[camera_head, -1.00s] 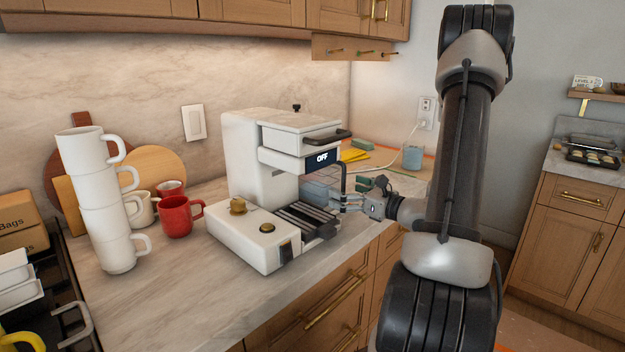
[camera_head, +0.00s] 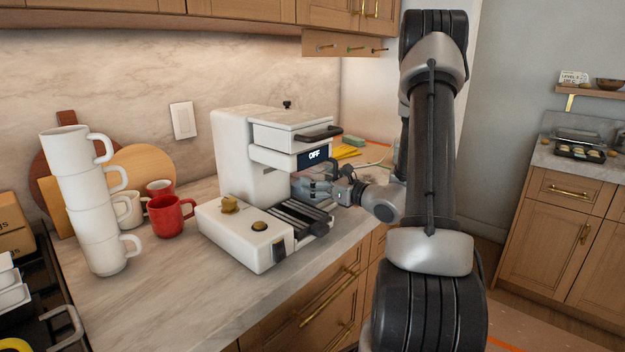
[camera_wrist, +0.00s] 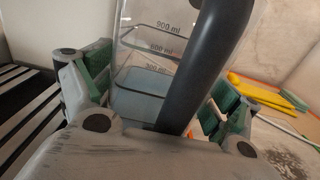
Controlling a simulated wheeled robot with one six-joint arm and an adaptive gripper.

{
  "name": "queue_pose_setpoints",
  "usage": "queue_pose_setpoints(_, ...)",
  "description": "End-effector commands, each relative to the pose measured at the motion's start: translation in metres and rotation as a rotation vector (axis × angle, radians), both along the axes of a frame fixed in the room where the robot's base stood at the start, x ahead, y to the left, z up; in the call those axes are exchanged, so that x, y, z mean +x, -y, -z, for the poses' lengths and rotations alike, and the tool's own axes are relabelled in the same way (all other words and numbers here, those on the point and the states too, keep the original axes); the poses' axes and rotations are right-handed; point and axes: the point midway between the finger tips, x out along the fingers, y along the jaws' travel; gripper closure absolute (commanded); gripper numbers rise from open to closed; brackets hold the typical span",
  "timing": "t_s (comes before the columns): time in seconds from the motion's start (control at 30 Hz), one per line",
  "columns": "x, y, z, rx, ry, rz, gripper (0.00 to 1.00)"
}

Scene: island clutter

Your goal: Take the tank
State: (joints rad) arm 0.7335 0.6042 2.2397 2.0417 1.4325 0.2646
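The tank (camera_wrist: 145,75) is a clear container with 900 ml and 600 ml marks and a thick dark handle (camera_wrist: 205,70). In the head view the tank (camera_head: 300,182) sits at the right side of the white coffee machine (camera_head: 255,160), partly hidden by my gripper (camera_head: 326,186). In the wrist view my gripper (camera_wrist: 160,80) is open, with its green-padded fingers on either side of the tank and handle. A gap shows between the right finger and the handle. Contact at the left finger cannot be told.
A tall stack of white mugs (camera_head: 85,205) and a red mug (camera_head: 168,216) stand left of the machine. Yellow and green items (camera_head: 347,150) lie behind it on the counter. The counter front (camera_head: 185,300) is clear. A wall cabinet (camera_head: 240,8) hangs above.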

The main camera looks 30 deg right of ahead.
Motion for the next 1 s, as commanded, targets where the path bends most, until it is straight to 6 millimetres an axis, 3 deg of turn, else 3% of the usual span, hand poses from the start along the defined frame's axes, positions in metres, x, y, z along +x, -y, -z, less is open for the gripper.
queue_pose_setpoints(0.03, 0.000, 0.000, 0.000, 0.000, 0.000, 0.000, 0.29)
queue_pose_setpoints(0.23, 0.000, 0.000, 0.000, 0.000, 0.000, 0.000, 0.65)
queue_pose_setpoints(0.57, 0.000, 0.001, -0.003, -0.001, 0.003, -0.001, 0.65)
queue_pose_setpoints(1.0, -0.001, 0.005, -0.028, -0.002, 0.003, -0.010, 0.65)
